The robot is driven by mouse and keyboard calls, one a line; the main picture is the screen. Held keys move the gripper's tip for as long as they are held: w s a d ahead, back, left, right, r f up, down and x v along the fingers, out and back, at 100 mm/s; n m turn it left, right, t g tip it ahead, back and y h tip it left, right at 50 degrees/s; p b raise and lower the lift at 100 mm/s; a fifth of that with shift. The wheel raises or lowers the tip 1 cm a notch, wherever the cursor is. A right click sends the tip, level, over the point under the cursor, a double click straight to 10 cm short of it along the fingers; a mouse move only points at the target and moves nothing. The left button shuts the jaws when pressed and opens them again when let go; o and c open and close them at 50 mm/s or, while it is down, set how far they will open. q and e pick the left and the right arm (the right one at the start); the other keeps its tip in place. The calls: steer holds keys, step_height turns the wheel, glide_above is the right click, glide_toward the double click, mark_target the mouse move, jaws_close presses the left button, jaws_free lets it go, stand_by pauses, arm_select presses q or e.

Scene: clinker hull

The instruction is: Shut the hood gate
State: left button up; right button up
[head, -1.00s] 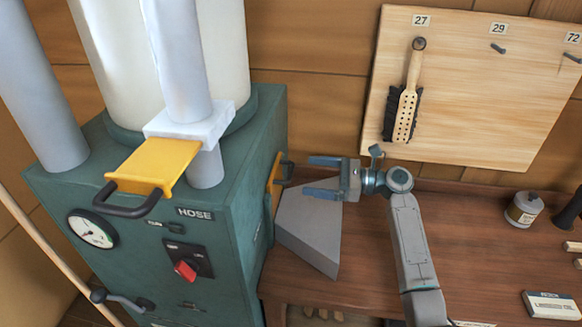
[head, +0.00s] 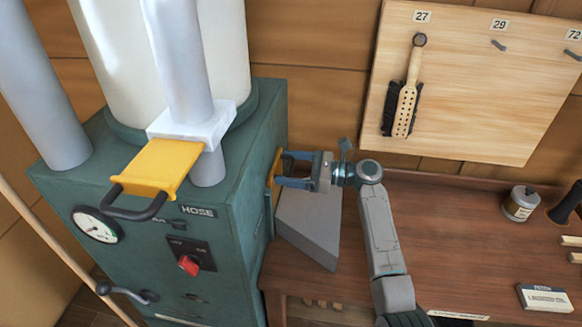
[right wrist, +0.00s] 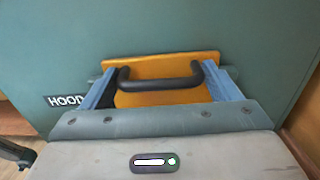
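The hood gate is a yellow plate (right wrist: 180,98) with a black bar handle (right wrist: 158,78), on the side of the green machine beside a HOOD label (right wrist: 66,100). In the head view only a thin part of the hood gate (head: 275,171) shows, against the machine's right side. My right gripper (head: 283,168) reaches it from the right. Whether a fingertip touches the plate I cannot tell. My left gripper is not in view.
The green machine (head: 110,195) fills the left. Its HOSE gate (head: 160,168) sticks out in front with its own black handle. A grey hood (head: 308,228) stands below my right gripper on the wooden bench (head: 440,240). A pegboard (head: 470,90) with a brush hangs behind.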

steer(key=shift+c, duration=0.9)
step_height(320, 180, down, 4)
steer(key=shift+f+b, duration=0.2)
steer(key=shift+b, duration=0.6)
steer(key=o, duration=1.3)
steer(key=shift+r, duration=0.1)
steer(key=shift+c, duration=0.2)
steer(key=shift+d, duration=0.1)
